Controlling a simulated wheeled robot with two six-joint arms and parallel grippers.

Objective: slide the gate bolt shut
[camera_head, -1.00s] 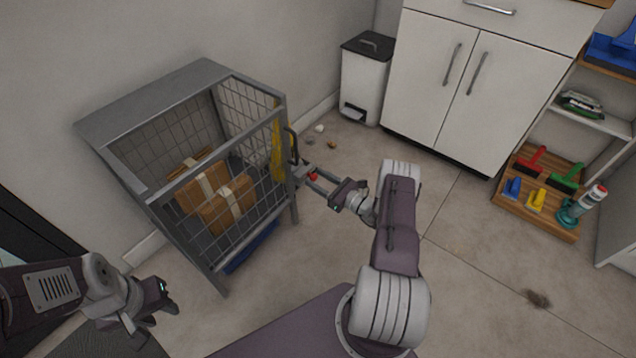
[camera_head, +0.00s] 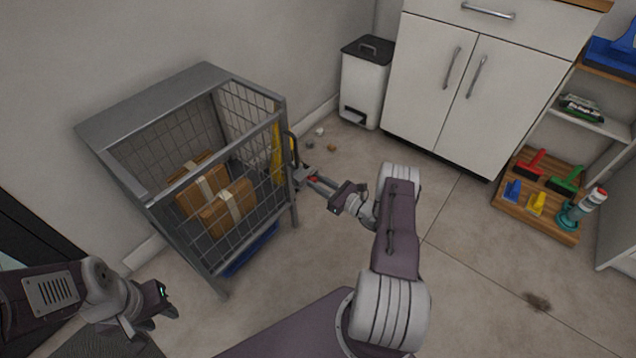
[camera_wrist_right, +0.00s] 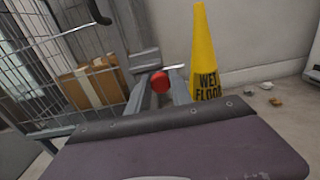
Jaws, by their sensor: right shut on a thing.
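The gate bolt shows a round red knob (camera_wrist_right: 160,82) in the right wrist view, in front of a grey metal bracket (camera_wrist_right: 143,60) on the cage's edge. A thin bright rod (camera_wrist_right: 173,67) runs to the right beside it. My right gripper (camera_head: 312,180) is at the front right post of the wire cage (camera_head: 215,262), its fingers shut on the red knob. In the head view the fingers largely hide the bolt. My left gripper (camera_head: 154,311) hangs empty at the lower left, in front of the cage; its fingers appear spread apart.
Taped cardboard boxes (camera_head: 229,207) lie inside the cage. A yellow wet-floor cone (camera_wrist_right: 204,58) stands behind the cage's right side. A pedal bin (camera_head: 365,82) and a white cabinet (camera_head: 480,85) stand at the back.

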